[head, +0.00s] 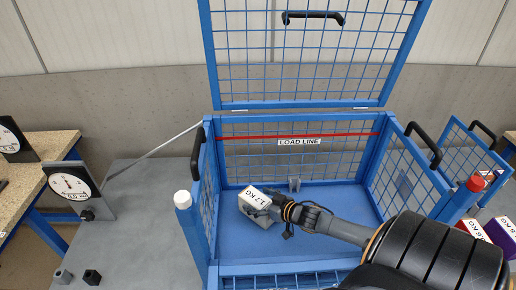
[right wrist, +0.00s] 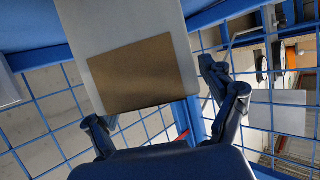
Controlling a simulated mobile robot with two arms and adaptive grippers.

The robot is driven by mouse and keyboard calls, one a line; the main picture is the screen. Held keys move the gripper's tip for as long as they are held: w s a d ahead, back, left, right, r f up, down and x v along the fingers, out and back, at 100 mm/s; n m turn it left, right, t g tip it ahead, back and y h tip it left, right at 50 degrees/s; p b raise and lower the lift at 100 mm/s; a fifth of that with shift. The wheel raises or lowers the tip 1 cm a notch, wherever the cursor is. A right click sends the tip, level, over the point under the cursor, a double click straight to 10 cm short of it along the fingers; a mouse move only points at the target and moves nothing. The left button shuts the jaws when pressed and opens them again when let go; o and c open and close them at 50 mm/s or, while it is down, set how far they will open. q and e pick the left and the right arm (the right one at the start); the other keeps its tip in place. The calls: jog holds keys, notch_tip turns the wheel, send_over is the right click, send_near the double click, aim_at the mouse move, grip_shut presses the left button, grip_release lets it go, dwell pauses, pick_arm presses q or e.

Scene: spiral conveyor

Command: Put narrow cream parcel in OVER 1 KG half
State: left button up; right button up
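The narrow cream parcel (head: 257,203), marked 1.7 KG on its top, is inside the blue mesh cage (head: 213,240), left of the middle of its floor. My right gripper (head: 272,207) reaches in from the right, low over the floor. In the right wrist view the parcel (right wrist: 75,25), with a brown patch on its face, fills the space between the fingers of my right gripper (right wrist: 160,100). They appear closed along its two sides; one fingertip is partly hidden. I cannot tell whether the parcel touches the floor. No OVER 1 KG marking is readable. My left gripper is out of view.
The cage's mesh lid (head: 310,45) stands open at the back. A LOAD LINE sign (head: 299,142) hangs on the rear wall. Posts with a white cap (head: 182,198) and a red cap (head: 475,184) flank the cage. A dial scale (head: 68,184) stands left; a purple-sided parcel (head: 474,232) lies right.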

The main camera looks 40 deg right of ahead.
jog(key=p+v, duration=0.1)
jog(key=v, duration=1.1)
